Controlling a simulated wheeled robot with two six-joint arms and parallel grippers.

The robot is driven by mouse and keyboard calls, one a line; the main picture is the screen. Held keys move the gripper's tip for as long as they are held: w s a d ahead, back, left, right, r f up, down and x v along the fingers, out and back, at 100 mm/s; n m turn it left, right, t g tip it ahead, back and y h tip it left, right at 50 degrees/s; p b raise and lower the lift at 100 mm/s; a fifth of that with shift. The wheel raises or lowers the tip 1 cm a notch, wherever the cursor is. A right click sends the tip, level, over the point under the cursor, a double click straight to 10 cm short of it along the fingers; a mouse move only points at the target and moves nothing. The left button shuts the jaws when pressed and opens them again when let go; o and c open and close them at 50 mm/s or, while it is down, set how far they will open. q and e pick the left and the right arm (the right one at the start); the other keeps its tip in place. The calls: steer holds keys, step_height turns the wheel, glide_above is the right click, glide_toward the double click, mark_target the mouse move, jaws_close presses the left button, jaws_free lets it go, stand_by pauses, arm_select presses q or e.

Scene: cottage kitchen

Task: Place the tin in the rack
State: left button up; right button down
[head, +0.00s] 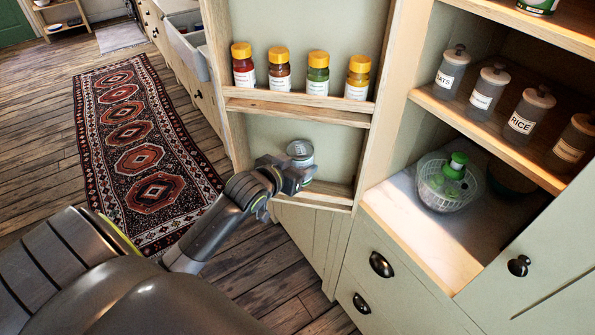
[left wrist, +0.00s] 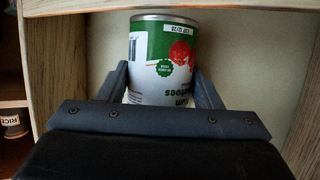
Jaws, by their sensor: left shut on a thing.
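The tin (head: 300,150) has a silver lid in the head view. In the left wrist view the tin (left wrist: 163,50) has a green and white label with a red tomato picture. My left gripper (head: 291,178) is shut on it, with one finger on each side. The tin is at the lower bay of the wooden rack (head: 330,192) on the inside of the open cupboard door. I cannot tell whether its base touches the shelf, as the gripper hides it. My right gripper is not in view.
Several yellow-lidded spice jars (head: 318,75) stand on the rack's upper shelf, above a wooden rail (head: 296,112). The lower bay right of the tin looks clear.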

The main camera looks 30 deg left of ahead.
arm_select(q)
steer(key=shift+s+d+f, duration=0.1)
steer(key=shift+s+f, duration=0.05)
steer(key=shift+f, duration=0.4)
step_height(320, 180, down, 2)
steer(key=shift+f+p, duration=0.15)
steer(key=shift+p, duration=0.5)
steer(key=shift+w+f, duration=0.15)
steer(key=shift+w, duration=0.1)
steer(key=shift+f, duration=0.2)
steer(key=shift+f, duration=0.15)
steer(key=o, duration=1.2)
